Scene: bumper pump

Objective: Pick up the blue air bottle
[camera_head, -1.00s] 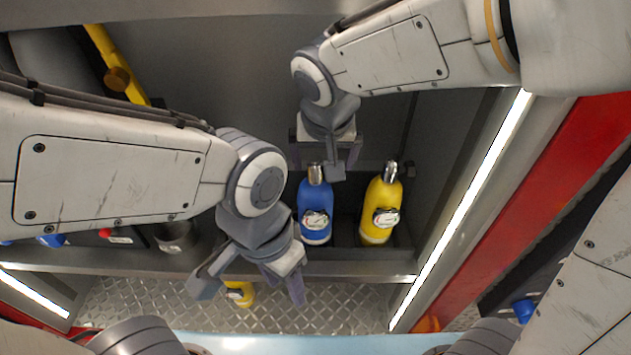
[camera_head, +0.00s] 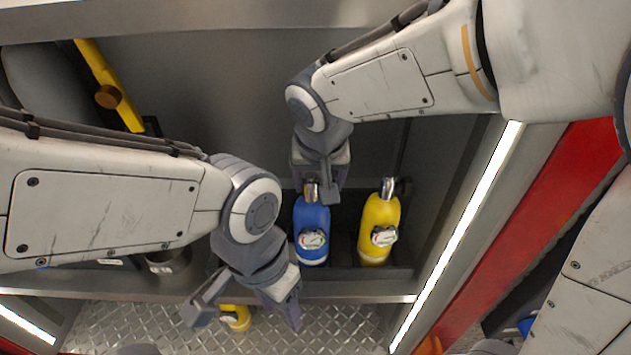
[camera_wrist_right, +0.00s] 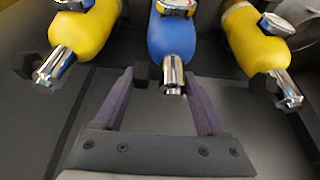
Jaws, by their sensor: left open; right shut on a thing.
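The blue air bottle (camera_head: 312,228) stands upright in a dark bay, with a round gauge on its front and a silver neck on top. My right gripper (camera_head: 320,192) is at its neck from above, shut on it. In the right wrist view the blue bottle (camera_wrist_right: 172,38) has its silver neck and black valve knob between the purple-grey fingers (camera_wrist_right: 160,75). My left gripper (camera_head: 245,316) is open and empty, low and left of the blue bottle, in front of the bay. The right fingers partly cover the bottle's neck in the head view.
A yellow bottle (camera_head: 379,228) stands close to the right of the blue one. Another small yellow object (camera_head: 234,317) shows between my left fingers. A metal ledge (camera_head: 350,288) runs in front of the bay. A lit strip (camera_head: 460,230) edges the right side.

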